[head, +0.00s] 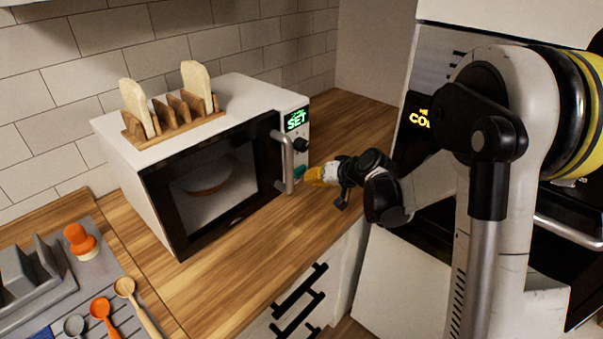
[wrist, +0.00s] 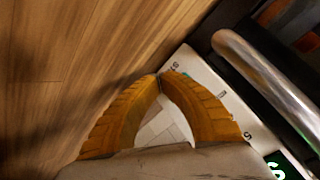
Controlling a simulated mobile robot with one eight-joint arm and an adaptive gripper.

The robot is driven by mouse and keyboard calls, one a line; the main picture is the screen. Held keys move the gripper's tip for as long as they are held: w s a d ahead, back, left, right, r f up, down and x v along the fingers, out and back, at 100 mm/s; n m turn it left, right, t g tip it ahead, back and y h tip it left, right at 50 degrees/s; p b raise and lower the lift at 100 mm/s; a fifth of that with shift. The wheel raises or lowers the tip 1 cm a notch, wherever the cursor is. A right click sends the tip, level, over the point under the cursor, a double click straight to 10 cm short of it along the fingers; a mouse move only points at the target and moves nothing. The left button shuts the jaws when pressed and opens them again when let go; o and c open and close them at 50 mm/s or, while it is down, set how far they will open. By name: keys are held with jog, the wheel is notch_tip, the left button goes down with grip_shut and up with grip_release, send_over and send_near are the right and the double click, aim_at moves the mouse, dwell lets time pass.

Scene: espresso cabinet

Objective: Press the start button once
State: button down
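The white microwave (head: 133,165) stands on the wooden counter. Its control panel (head: 294,140) has a lit green display reading SET (head: 296,119), a black knob (head: 301,144) and a green start button (head: 299,171) low down. My gripper (head: 309,177) is right in front of the lower panel, close to the green button. In the wrist view, its two yellow fingers (wrist: 161,76) meet at the tips, with nothing between them. The panel (wrist: 205,82) lies beside the tips, and the fingers cover part of it. I cannot tell whether the tips touch the button.
The metal door handle (head: 287,160) stands out just left of the fingers; it also shows in the wrist view (wrist: 265,85). A wooden rack (head: 172,119) with bread slices sits on the microwave. Utensils lie on a grey tray (head: 107,262). The counter (head: 240,262) in front is clear.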

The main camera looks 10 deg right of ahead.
jog(key=shift+a, duration=0.1)
jog(key=shift+w+a, duration=0.15)
jog(key=shift+w, duration=0.15)
jog(key=shift+w+a, duration=0.55)
jog(key=shift+w, duration=0.15)
dwell(1.2)
dwell(0.4)
jog(key=shift+s+d+b, duration=0.3)
jog(key=shift+s+d, duration=0.5)
jog(key=shift+s, duration=0.25)
jog(key=shift+s+d, duration=0.75)
jog(key=shift+s, duration=0.3)
jog(key=shift+s+d, duration=0.7)
jog(key=shift+s, duration=0.3)
